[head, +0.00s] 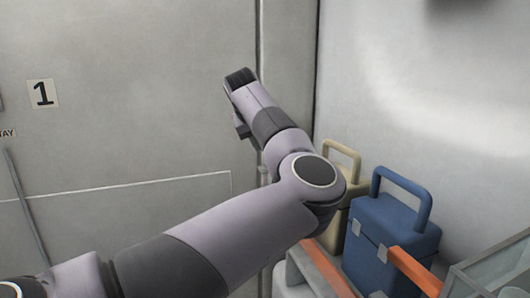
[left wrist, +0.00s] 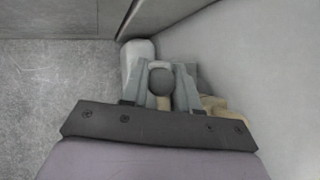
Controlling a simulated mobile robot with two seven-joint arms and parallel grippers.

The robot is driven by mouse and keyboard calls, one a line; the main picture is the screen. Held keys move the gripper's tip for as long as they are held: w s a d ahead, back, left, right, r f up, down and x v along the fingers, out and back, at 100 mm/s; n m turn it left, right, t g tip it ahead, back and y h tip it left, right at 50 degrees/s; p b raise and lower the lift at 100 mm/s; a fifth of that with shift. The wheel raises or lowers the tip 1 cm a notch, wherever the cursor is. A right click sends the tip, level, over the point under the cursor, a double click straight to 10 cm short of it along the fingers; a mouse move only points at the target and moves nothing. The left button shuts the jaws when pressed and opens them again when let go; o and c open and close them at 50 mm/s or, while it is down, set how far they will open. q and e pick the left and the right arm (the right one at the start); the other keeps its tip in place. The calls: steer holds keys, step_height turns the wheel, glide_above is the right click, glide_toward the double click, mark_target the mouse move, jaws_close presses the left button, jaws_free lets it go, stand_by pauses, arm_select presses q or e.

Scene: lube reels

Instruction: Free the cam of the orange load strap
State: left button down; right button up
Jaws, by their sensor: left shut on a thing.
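My left arm reaches across the head view, and its wrist end is raised in front of the back wall; my left gripper's fingers are hidden there. In the left wrist view my left gripper (left wrist: 160,88) is shut on a grey rounded piece (left wrist: 160,75) between its two grey fingers. I cannot tell whether this piece is the strap's cam. An orange band (head: 414,271) runs at the front of the blue case, and another orange length (head: 325,266) shows to its left. I cannot tell whether either is the load strap. My right gripper is not in view.
A blue case (head: 385,235) with a raised handle stands at the right, beside a beige case (head: 345,165) partly hidden by my arm. A clear-sided bin (head: 497,268) is at the lower right edge. A sign "1" (head: 43,94) is on the wall. The upper left is clear.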

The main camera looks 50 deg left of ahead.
arm_select(q)
steer(key=s+f+t+b, duration=0.1)
steer(key=b, duration=0.2)
steer(key=shift+a+t, duration=0.15)
steer(key=shift+t, duration=0.15)
steer(key=shift+s+f+n+h+b, duration=0.1)
steer(key=shift+n+h+b, duration=0.2)
steer(key=shift+b, duration=0.15)
steer(key=shift+s+a+t+b, duration=0.15)
steer(key=shift+s+t+b, duration=0.05)
steer(key=shift+t+b, duration=0.5)
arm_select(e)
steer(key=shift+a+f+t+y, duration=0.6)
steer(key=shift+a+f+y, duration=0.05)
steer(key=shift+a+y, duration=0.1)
arm_select(q)
steer(key=c, duration=0.8)
jaws_free()
steer(key=shift+s, duration=0.1)
steer(key=shift+c, duration=0.2)
